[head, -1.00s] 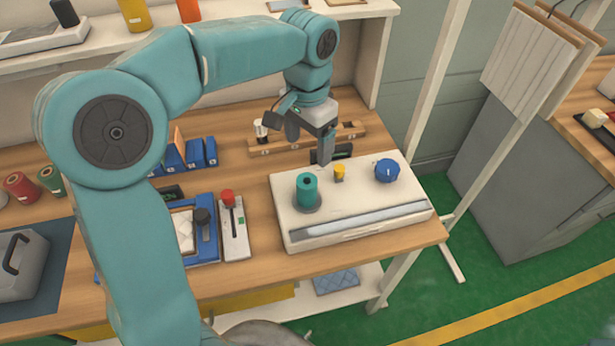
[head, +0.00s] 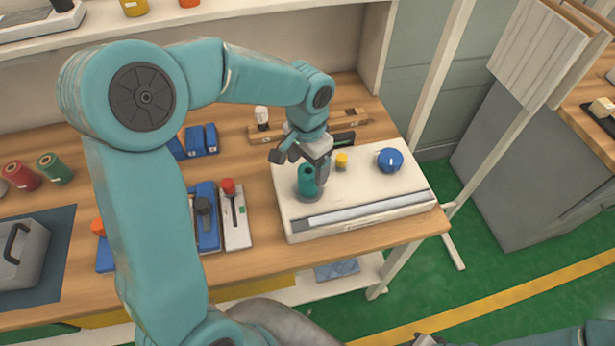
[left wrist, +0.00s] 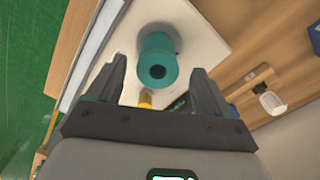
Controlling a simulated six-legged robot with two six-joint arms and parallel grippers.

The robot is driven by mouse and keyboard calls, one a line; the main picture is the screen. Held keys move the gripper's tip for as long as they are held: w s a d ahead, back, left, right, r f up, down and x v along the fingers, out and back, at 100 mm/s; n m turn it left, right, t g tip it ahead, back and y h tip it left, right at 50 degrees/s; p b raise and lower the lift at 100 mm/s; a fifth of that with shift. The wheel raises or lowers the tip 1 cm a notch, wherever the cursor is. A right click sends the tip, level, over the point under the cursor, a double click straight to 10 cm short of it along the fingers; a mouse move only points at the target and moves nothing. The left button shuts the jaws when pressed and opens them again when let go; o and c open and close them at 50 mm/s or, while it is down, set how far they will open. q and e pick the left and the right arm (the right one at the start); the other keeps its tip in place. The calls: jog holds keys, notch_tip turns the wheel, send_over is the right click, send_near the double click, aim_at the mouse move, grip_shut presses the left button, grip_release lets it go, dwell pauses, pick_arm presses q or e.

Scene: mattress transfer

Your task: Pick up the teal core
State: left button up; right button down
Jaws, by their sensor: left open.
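The teal core (head: 307,181) is a short upright cylinder with a dark hole in its top. It stands on a round grey base near the left end of the white panel box (head: 372,217). My left gripper (head: 301,163) is at the core, seen from above, with one finger just right of it. In the left wrist view the teal core (left wrist: 157,62) lies ahead of the open left gripper (left wrist: 157,82), roughly midway between the two fingers. I cannot tell whether a finger touches it. My right gripper is not clearly visible; only a small dark part shows at the bottom edge.
A yellow knob (head: 341,161) and a blue dial (head: 390,160) stand on the same box, right of the core. A lever unit with a red knob (head: 228,186) stands left of the box. A wooden rack (head: 350,122) lies behind it.

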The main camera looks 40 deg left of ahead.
aim_at(308, 176)
pick_arm(q)
jog(key=f, duration=0.4)
jog(key=shift+d+p, duration=0.2)
jog(key=shift+p, duration=0.1)
jog(key=shift+s+a+f, duration=0.1)
jog(key=c, duration=1.1)
